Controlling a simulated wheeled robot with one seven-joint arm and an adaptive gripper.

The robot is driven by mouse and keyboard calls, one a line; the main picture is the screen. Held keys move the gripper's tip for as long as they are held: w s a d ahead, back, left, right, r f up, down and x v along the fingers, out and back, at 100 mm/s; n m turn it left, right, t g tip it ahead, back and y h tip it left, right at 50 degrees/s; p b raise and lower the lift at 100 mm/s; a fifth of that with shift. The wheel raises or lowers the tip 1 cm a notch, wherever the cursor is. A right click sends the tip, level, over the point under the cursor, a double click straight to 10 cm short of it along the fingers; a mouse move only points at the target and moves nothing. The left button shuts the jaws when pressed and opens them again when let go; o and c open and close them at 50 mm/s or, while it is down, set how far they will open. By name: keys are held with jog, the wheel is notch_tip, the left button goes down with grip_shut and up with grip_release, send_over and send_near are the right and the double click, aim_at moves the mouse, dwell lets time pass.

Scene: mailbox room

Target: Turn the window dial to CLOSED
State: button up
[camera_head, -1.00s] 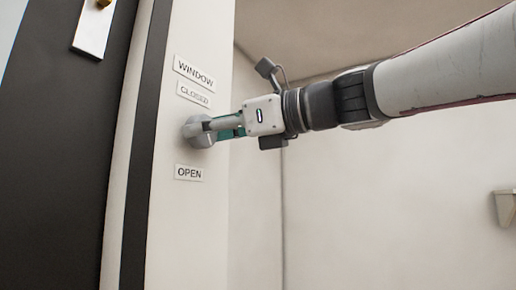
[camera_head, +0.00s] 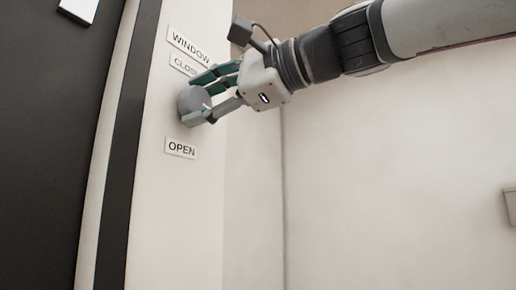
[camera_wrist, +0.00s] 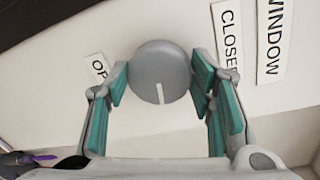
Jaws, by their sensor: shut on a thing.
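The window dial (camera_head: 192,101) is a grey round knob on a white wall panel, below the WINDOW sign (camera_head: 188,46) and the CLOSED label (camera_head: 184,65), and above the OPEN label (camera_head: 181,148). My gripper (camera_head: 212,92) reaches it from the right, one finger above and one below. In the wrist view, the dial (camera_wrist: 160,68) sits between the teal-padded fingers (camera_wrist: 160,82), which are shut on it. Its white mark points down in that view, between the OPEN label (camera_wrist: 97,68) at left and the CLOSED label (camera_wrist: 228,45) at right. A finger partly covers CLOSED.
A dark door (camera_head: 50,150) with a pale plate (camera_head: 78,8) at its top stands left of the panel. A small grey fixture (camera_head: 510,205) is on the wall at far right. The space below my arm is clear.

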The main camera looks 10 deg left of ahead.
jog(key=n+b, duration=0.2)
jog(key=n, duration=0.2)
jog(key=shift+f+b, duration=0.2)
jog(key=shift+b, duration=0.15)
jog(key=n+t+b, duration=0.1)
jog(key=n+b, duration=0.2)
jog(key=n, duration=0.2)
jog(key=shift+a+f+b, duration=0.1)
jog(key=shift+b, duration=0.2)
jog(key=n+b, duration=0.3)
jog(key=n, duration=0.2)
jog(key=shift+f+n+t, duration=0.1)
jog(key=shift+n+t, duration=0.2)
jog(key=shift+t, duration=0.1)
jog(key=n+b, duration=0.2)
jog(key=n, duration=0.2)
jog(key=shift+b, duration=0.3)
jog(key=o, duration=1.2)
jog(key=shift+c, duration=0.2)
jog(key=shift+s, duration=0.1)
